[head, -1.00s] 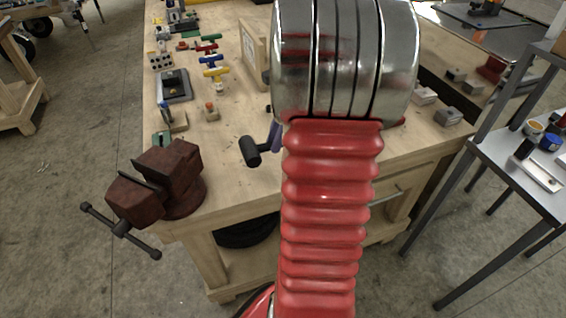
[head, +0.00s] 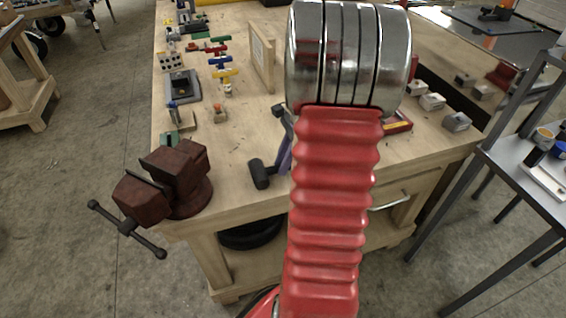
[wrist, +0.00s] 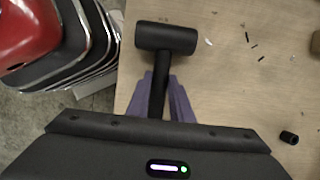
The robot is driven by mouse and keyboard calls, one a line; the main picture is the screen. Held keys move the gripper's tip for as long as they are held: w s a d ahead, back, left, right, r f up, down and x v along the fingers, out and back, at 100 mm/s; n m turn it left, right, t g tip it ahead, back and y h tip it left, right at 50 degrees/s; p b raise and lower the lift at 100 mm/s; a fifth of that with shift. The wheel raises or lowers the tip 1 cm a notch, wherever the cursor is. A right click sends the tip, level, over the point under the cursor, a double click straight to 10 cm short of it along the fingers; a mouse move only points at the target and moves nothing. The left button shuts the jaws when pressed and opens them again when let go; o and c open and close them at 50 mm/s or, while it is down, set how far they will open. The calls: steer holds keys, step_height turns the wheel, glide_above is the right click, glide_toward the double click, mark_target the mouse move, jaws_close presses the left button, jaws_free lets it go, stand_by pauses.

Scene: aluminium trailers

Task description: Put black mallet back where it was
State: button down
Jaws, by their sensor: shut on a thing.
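The black mallet (head: 259,174) is near the front edge of the wooden workbench (head: 240,140), right of the vise. In the wrist view its cylindrical head (wrist: 166,38) lies crosswise beyond my fingertips, and its handle runs back between them. My gripper (wrist: 163,95) has purple fingers shut on the handle; it also shows in the head view (head: 286,152), partly behind my arm. The rear of the handle is hidden by the gripper body. I cannot tell whether the mallet touches the bench top or hangs just above it.
A dark red vise (head: 178,178) sits at the bench's front left corner. A grey tray (head: 182,86), coloured T-handles (head: 222,73) and an upright wooden board (head: 262,55) stand farther back. Grey blocks (head: 456,121) lie at the right. A metal shelf (head: 515,165) stands beside the bench.

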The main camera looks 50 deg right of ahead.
steer(key=shift+f, duration=0.15)
steer(key=shift+f, duration=0.1)
steer(key=c, duration=1.6)
jaws_free()
steer(key=v, duration=1.2)
steer(key=shift+d, duration=0.1)
